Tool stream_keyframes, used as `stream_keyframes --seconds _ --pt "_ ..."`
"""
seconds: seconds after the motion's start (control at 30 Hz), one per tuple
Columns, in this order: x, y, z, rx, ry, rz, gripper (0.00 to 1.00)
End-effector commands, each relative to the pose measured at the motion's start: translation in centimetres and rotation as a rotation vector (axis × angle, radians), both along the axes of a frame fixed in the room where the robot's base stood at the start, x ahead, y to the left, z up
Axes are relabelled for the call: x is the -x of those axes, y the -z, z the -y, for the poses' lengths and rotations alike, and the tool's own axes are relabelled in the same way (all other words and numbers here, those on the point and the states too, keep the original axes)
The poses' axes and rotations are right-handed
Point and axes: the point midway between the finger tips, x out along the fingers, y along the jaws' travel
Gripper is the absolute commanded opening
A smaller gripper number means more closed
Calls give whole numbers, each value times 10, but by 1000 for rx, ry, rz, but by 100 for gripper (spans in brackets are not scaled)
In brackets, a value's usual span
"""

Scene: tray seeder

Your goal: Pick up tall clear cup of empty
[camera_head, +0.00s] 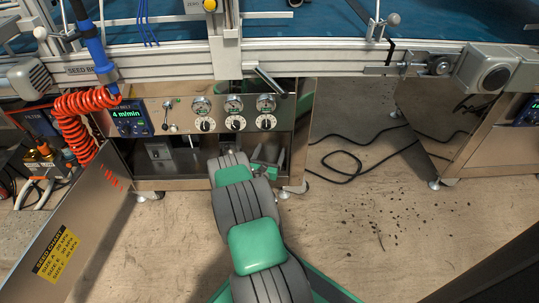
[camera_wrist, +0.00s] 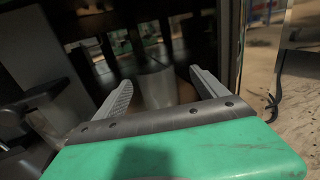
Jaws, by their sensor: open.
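A tall, pale, see-through cup (camera_wrist: 157,88) stands upright in the dim space under the machine, in the wrist view. My gripper (camera_wrist: 160,77) is open, with one finger on either side of the cup as seen from the wrist. I cannot tell whether the cup is fully between the fingertips or a little beyond them. No contact shows, and the cup's base is hidden behind my gripper's body. In the head view my gripper (camera_head: 270,168) is low at the cabinet opening beside its right post, and I cannot make out the cup there.
The control panel (camera_head: 235,115) with gauges and knobs hangs above the opening. An open door (camera_head: 85,225) with a seed chart stands at left. A coiled orange hose (camera_head: 75,120) hangs nearby. Black cable (camera_head: 345,160) and scattered seeds lie on the floor at right.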

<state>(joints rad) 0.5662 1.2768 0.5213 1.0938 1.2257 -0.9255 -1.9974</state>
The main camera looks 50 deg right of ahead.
Motion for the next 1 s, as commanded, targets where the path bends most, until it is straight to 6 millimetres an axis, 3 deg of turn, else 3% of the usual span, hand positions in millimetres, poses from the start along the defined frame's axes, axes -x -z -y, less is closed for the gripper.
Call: stream_keyframes --seconds 0.2,0.47,1.0 --pt "-21 -3 32 0 0 5 83" --pt "-25 -6 38 -1 -4 3 83" --pt "-25 -5 37 -2 -4 4 40"
